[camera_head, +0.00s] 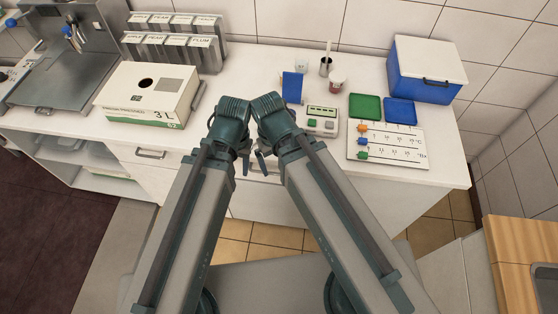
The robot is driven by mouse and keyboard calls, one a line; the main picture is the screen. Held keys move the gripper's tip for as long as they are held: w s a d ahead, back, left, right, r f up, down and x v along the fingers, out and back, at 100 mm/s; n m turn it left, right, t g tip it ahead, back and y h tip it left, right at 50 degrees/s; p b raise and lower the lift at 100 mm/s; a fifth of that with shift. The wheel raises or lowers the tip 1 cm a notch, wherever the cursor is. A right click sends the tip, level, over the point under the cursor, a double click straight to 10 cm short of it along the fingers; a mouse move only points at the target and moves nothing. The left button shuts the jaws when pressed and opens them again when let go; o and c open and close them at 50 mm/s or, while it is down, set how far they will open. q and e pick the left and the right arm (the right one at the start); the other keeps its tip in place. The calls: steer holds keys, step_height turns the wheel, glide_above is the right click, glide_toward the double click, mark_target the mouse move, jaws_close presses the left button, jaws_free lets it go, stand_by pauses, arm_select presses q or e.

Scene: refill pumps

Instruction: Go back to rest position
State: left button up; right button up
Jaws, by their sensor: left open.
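My two arms reach up from the bottom of the head view and bend back at their far ends, close together in front of the counter. My left gripper (246,163) hangs below the bend, low at the counter's front edge, open, with nothing seen in it. My right gripper is mostly hidden behind its own arm links, and its jaws cannot be made out. Neither gripper is seen touching anything on the counter.
The white counter (240,75) holds a 3 L box (150,92), several labelled packets (175,45), a keypad device (321,121), a blue card (292,87), cups, green (365,107) and blue trays (400,110), a marked board (385,146) and a blue cooler (425,70).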

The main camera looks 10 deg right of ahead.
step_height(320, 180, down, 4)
steer(key=b, duration=0.4)
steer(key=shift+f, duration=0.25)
